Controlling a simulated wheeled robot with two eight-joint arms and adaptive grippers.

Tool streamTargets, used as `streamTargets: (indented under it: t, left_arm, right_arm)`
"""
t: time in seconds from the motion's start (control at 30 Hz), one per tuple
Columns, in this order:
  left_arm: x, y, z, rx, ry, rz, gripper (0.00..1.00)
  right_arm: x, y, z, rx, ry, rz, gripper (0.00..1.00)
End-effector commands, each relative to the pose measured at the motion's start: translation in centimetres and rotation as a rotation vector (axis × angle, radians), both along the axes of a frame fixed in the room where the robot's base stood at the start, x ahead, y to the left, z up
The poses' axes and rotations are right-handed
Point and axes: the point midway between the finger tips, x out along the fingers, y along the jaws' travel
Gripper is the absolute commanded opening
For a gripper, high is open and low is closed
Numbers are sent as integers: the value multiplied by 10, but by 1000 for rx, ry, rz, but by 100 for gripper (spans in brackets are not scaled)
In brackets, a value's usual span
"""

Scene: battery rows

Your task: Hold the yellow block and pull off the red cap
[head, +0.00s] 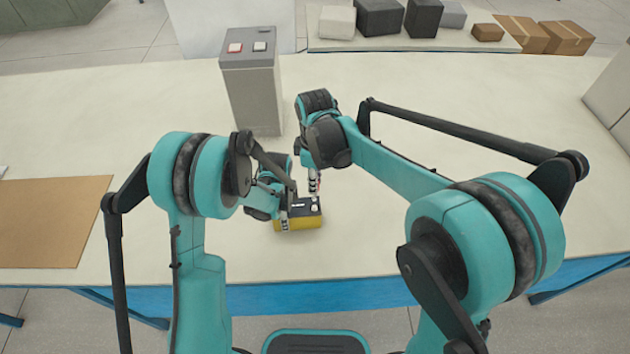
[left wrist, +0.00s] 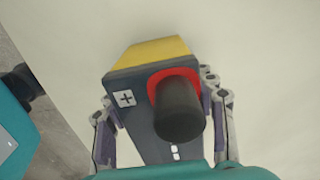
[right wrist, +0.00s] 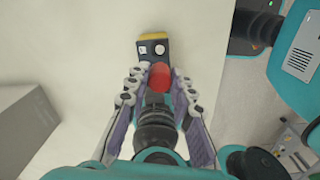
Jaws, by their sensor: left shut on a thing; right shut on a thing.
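The yellow block (head: 299,223) has a dark top and stands near the table's front edge. My left gripper (head: 284,220) is shut on it; the left wrist view shows the yellow block (left wrist: 152,52) with a plus sign between the fingers. My right gripper (head: 314,190) is shut on the red cap (right wrist: 160,76), which has a dark stem. In the head view the cap is above the block, and a pale round stud shows on the block's top. In the left wrist view the red cap (left wrist: 158,83) overlaps the block and hides what lies under it.
A grey box (head: 251,95) with a red and a dark button stands behind my grippers. A brown mat (head: 50,220) lies at the left.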

Motion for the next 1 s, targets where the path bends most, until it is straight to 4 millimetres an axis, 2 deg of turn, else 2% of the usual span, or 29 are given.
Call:
streamTargets:
  t: [0.57,1.0]
  left_arm:
    - [0,0,0,0,0,0,0]
    - [0,0,0,0,0,0,0]
  right_arm:
    - [0,0,8,0,0,0,0]
    - [0,0,26,0,0,0,0]
